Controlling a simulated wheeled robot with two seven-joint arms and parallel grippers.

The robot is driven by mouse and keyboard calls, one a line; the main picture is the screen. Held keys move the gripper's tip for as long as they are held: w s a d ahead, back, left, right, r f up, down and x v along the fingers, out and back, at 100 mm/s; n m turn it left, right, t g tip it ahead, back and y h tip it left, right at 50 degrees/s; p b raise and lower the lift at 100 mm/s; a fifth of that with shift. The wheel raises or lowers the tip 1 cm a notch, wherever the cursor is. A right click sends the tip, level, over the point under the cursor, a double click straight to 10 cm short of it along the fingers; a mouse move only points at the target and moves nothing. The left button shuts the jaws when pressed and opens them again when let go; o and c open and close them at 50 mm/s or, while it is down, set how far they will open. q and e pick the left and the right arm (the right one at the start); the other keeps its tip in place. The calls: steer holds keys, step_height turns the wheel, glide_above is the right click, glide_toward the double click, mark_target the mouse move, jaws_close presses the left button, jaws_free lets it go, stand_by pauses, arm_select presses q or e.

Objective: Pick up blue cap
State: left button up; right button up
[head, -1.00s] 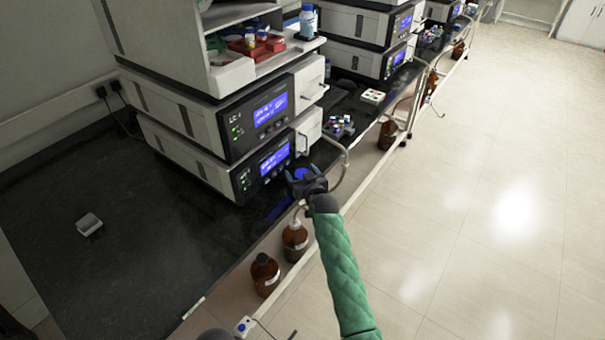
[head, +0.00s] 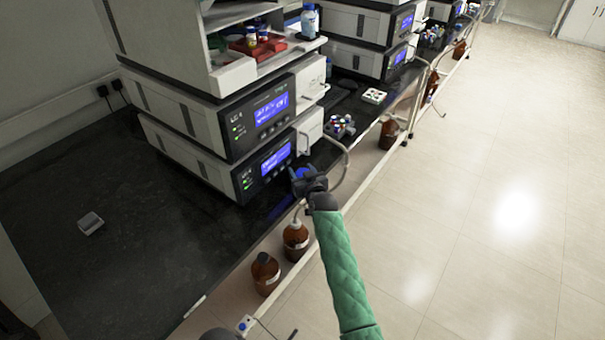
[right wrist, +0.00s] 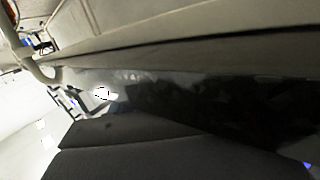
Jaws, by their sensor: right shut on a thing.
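The blue cap (head: 302,171) is at the front edge of the black bench, beside the lower instrument's front. My right gripper (head: 306,178) is shut on it, with the dark fingers covering part of the cap. Whether the cap still touches the bench cannot be told. In the right wrist view the cap cannot be made out; dark surfaces fill most of it.
Stacked grey instruments (head: 215,135) stand close behind my right gripper. A pale curved tube (head: 345,165) loops just right of it. Brown bottles (head: 265,274) stand below the bench edge. The bench at left is mostly bare, with a small grey box (head: 90,223).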

steer(key=shift+r, duration=0.15)
